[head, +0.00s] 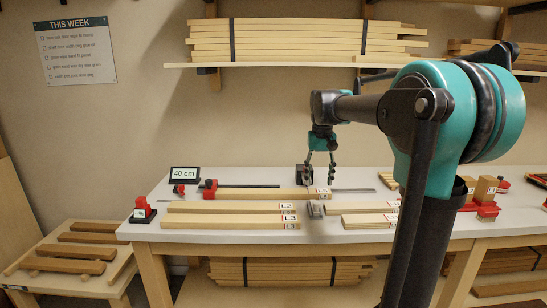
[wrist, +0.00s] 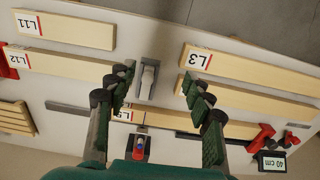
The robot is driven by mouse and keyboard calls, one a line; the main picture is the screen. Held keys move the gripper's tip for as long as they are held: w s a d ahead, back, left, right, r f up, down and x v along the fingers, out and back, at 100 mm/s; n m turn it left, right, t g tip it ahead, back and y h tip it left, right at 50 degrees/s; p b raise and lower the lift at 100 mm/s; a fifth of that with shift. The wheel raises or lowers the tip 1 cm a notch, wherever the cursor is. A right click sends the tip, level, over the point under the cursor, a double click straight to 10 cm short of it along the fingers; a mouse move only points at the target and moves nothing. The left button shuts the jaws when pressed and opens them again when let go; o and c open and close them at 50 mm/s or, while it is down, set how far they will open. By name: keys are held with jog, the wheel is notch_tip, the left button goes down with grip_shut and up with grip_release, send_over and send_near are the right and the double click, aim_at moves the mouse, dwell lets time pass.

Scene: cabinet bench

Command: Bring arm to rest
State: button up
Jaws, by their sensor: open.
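My gripper (head: 319,180) hangs pointing down from my teal and dark arm, above the back part of the white workbench (head: 150,226). A small grey metal piece (wrist: 148,82) shows between the fingers.
Boards L2 (head: 220,207) and L3 (head: 220,222) lie at the bench front. A "40 cm" display (head: 184,174) and red clamp parts (head: 209,185) stand at left. Red-held blocks (head: 487,208) stand at right. A shelf (head: 300,65) with stacked boards is above. A low table (head: 50,285) is at left.

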jog(key=s+d+f+t, duration=0.2)
jog(key=s+f, duration=0.9)
jog(key=f, duration=0.1)
jog(key=s+d+f+t, duration=0.2)
jog(key=s+f, duration=1)
jog(key=f, duration=0.1)
jog(key=shift+s, duration=0.2)
